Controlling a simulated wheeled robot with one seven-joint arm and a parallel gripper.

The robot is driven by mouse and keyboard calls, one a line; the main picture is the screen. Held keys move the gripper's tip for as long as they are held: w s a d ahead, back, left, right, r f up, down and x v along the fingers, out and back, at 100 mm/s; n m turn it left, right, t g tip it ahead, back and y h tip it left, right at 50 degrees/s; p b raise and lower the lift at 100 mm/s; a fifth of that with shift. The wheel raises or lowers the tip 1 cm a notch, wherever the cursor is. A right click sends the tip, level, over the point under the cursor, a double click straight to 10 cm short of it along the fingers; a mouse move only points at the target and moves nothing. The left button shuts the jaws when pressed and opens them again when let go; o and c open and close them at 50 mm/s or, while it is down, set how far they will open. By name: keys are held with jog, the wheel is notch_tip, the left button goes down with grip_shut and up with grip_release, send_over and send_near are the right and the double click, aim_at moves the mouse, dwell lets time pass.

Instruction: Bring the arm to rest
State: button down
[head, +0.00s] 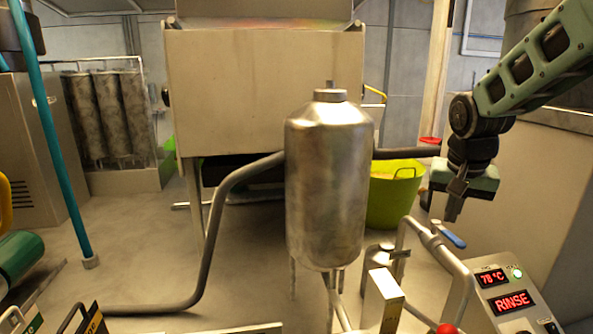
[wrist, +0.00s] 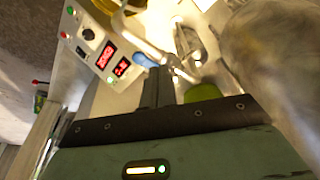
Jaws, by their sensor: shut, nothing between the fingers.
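My arm (head: 535,62) is green with black joints and reaches in from the upper right in the head view. My gripper (head: 453,212) hangs down at its end, shut and empty, in front of the pale wall. It is above and left of the control panel and near a valve with a blue handle (head: 449,234). In the wrist view my gripper (wrist: 168,88) points toward pipework and the blue handle (wrist: 146,60).
A steel tank (head: 328,185) on legs stands in the middle. The control panel (head: 510,300) reads 78 °C and RINSE. A lime tub (head: 395,195) and a large metal press (head: 262,90) stand behind. A dark hose (head: 208,255) crosses the floor at left.

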jog(key=s+a+f+n+g+y+b, duration=0.1)
jog(key=s+a+f+n+b, duration=0.15)
jog(key=s+a, duration=0.4)
jog(key=s+a+f+n+y+b, duration=0.1)
jog(key=s+a+f+n, duration=0.3)
jog(key=s+a, duration=0.3)
jog(key=s+a+f+n+g+b, duration=0.1)
jog(key=s+a+f+n, duration=0.2)
jog(key=s, duration=0.4)
jog(key=s+a+f+n+b, duration=0.1)
jog(key=s+a+f+n, duration=0.2)
jog(key=s, duration=0.5)
jog(key=shift+s+f+n+g, duration=0.2)
jog(key=shift+s+n+g, duration=0.05)
jog(key=shift+n+g, duration=0.2)
